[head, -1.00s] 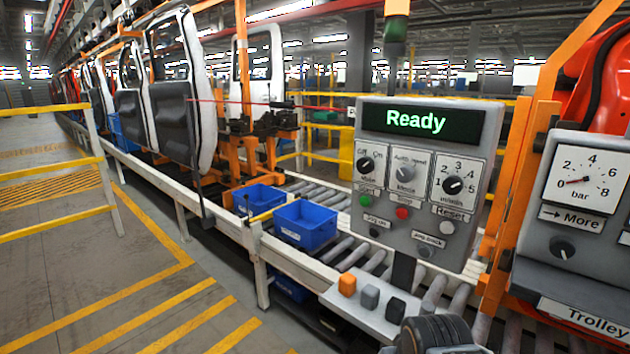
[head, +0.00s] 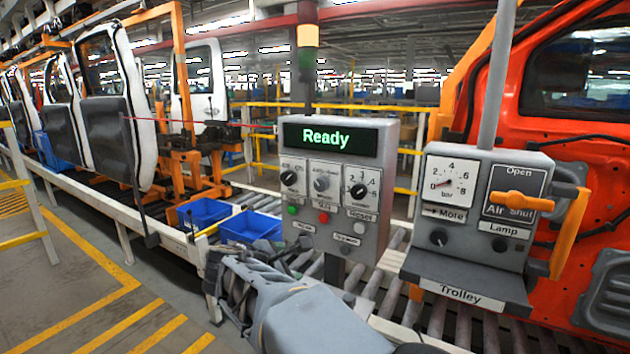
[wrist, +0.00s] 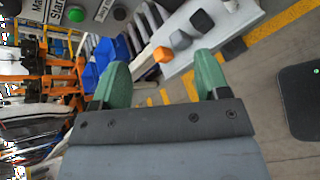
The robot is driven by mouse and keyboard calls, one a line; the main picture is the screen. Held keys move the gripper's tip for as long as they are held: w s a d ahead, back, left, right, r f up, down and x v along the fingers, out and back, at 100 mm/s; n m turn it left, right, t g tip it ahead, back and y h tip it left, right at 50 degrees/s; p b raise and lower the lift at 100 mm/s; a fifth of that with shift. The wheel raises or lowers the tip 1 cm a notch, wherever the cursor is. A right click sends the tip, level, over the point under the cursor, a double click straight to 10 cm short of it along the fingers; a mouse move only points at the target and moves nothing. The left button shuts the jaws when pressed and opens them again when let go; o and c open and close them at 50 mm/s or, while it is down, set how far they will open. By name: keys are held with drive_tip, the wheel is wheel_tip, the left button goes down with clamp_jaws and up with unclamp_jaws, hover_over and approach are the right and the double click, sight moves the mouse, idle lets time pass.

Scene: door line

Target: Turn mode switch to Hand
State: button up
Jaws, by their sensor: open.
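The control panel (head: 378,165) shows "Ready" on its green-lit display. The mode switch (head: 322,184) is the grey middle knob in the row of three; its lettering is small and I cannot tell which way its pointer stands. A black knob (head: 289,178) is to its left and another black knob (head: 359,190) to its right. My gripper, with green fingers (wrist: 160,68), is open and empty in the wrist view. In the head view my arm is low, in front of and below the panel, and the fingers are not clear. The mode switch is outside the wrist view.
Below the knobs are a green button (head: 292,210) and a red button (head: 324,217); the green one also shows in the wrist view (wrist: 75,13). The Trolley panel (head: 470,220) with an orange handle stands to the right. Blue bins (head: 250,227) sit on the conveyor behind.

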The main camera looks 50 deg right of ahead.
sight(319, 186)
drive_tip(key=w+d+r+n+t+h+p, duration=0.1)
drive_tip(key=w+d+r+n+h, duration=0.15)
drive_tip(key=r+n, duration=0.2)
drive_tip(key=w+d+r+n+h, duration=0.2)
drive_tip(key=d+r+n+h, duration=0.15)
drive_tip(key=r, duration=0.25)
drive_tip(key=shift+m, duration=0.3)
drive_tip(key=p+x, duration=0.1)
drive_tip(key=x, duration=0.3)
drive_tip(key=p+x, duration=0.1)
drive_tip(key=x, duration=0.3)
drive_tip(key=p+x, duration=0.1)
drive_tip(key=x, duration=0.3)
drive_tip(key=shift+w+r+p, duration=0.25)
drive_tip(key=shift+w+p, duration=0.05)
drive_tip(key=shift+p, duration=0.05)
drive_tip(key=shift+x, duration=0.85)
drive_tip(key=shift+f, duration=0.1)
drive_tip(key=c, duration=0.9)
